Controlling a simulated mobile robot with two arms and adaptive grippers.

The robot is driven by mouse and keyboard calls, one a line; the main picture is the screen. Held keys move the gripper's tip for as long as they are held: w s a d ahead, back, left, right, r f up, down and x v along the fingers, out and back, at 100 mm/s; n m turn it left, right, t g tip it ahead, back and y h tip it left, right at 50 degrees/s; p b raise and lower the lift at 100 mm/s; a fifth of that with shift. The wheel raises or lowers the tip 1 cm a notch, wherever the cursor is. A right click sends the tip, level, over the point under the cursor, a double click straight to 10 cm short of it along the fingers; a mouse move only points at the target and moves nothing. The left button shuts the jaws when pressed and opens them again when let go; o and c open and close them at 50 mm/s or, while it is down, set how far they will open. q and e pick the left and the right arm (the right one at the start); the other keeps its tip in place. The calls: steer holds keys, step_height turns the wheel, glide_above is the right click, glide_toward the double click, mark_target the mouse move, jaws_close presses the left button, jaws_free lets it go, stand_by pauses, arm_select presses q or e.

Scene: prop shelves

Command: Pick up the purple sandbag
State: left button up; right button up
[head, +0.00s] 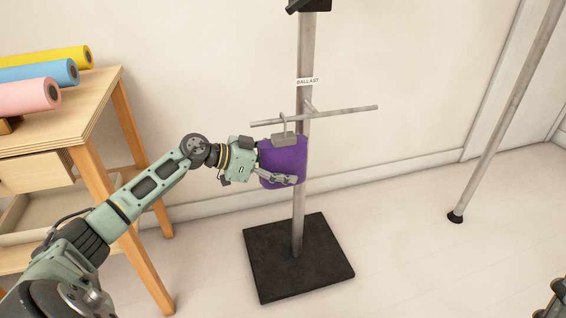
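The purple sandbag (285,154) hangs by a grey strap or hook from the crossbar (350,111) of a metal stand, in front of the stand's pole (298,220). My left gripper (289,179) reaches in from the left and is at the bag. One finger lies across the bag's lower front. The other finger is hidden, so I cannot tell whether the gripper is closed on the bag. My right gripper cannot be made out; only a dark mechanical part shows at the bottom right corner.
The stand has a square black base (270,270) and a "BALLAST" label (308,82). A wooden table (100,98) with yellow, blue and pink rolls (25,97) stands at left. A slanted grey pole (505,110) stands at right. The floor between is clear.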

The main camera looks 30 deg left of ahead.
arm_select(q)
jaws_close()
steer(key=shift+w+r, duration=0.1)
steer(key=shift+r, duration=0.2)
stand_by(0.4)
